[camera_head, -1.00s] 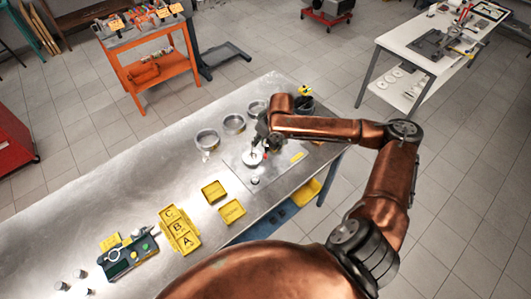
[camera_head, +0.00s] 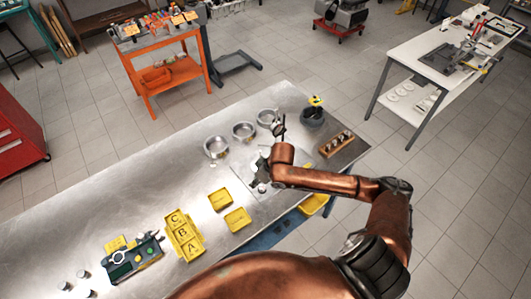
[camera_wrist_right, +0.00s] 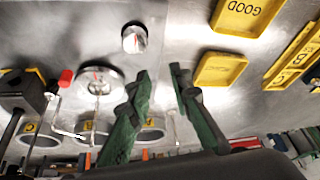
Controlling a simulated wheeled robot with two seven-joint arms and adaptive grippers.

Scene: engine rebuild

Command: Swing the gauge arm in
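The gauge arm is hard to make out in the head view, where my right forearm and wrist cover much of the grey plate (camera_head: 283,189). A slim dark upright part (camera_head: 279,127) shows just beyond my wrist. In the right wrist view, a round white-faced gauge (camera_wrist_right: 97,81), a red knob (camera_wrist_right: 66,77) and a dark block on a post (camera_wrist_right: 24,92) are at left. My right gripper (camera_wrist_right: 160,72) is open and empty, its fingers apart above the bench, to the right of the gauge; it also shows in the head view (camera_head: 259,180). My left gripper is out of view.
Three metal rings (camera_head: 243,131) stand along the far bench edge. A dark pot (camera_head: 313,117) and a wooden peg block (camera_head: 337,143) are at the right end. Yellow trays (camera_head: 238,220) lie left of my gripper. A small metal cylinder (camera_wrist_right: 134,38) stands near the gauge.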

